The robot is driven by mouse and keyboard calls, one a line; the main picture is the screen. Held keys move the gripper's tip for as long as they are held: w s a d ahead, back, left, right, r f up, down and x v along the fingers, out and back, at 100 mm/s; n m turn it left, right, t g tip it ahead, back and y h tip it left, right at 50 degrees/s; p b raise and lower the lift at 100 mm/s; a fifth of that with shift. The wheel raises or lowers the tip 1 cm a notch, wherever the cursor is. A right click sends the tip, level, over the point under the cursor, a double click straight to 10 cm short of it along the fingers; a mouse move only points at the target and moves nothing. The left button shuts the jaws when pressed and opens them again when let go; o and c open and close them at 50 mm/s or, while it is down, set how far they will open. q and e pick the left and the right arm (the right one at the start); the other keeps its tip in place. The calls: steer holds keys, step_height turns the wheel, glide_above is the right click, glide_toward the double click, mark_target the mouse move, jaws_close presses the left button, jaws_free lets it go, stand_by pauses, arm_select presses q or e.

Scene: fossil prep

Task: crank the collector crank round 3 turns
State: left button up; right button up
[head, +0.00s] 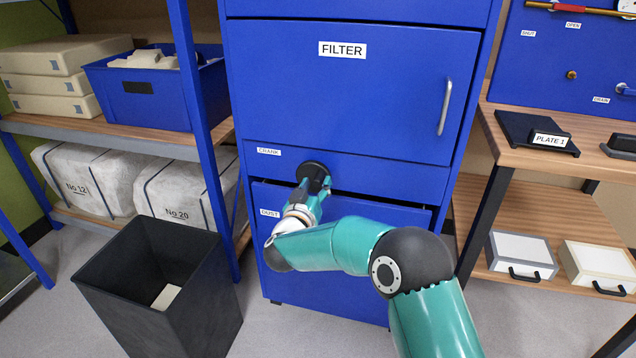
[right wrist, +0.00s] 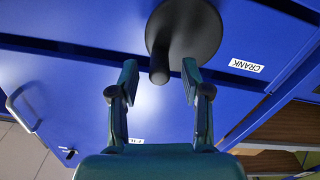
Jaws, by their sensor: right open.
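The collector crank (head: 314,171) is a black disc on the blue cabinet front, just right of the label "CRANK" (head: 269,152). In the right wrist view the crank disc (right wrist: 190,30) is cut off by the top edge, and its short round handle (right wrist: 159,68) sticks out toward me. My right gripper (head: 316,190) is at the crank, partly covering its lower side in the head view. In the right wrist view my right gripper (right wrist: 159,80) is open, its two fingertips either side of the handle's end with gaps on both sides. My left gripper is not in view.
Above the crank is the "FILTER" door (head: 345,85) with a metal handle (head: 444,107). Below it is the "DUST" drawer (head: 340,280). A dark open bin (head: 215,300) stands on the floor at left. Shelves flank the cabinet on both sides.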

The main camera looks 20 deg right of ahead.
steer(key=shift+x, duration=1.25)
jaws_close()
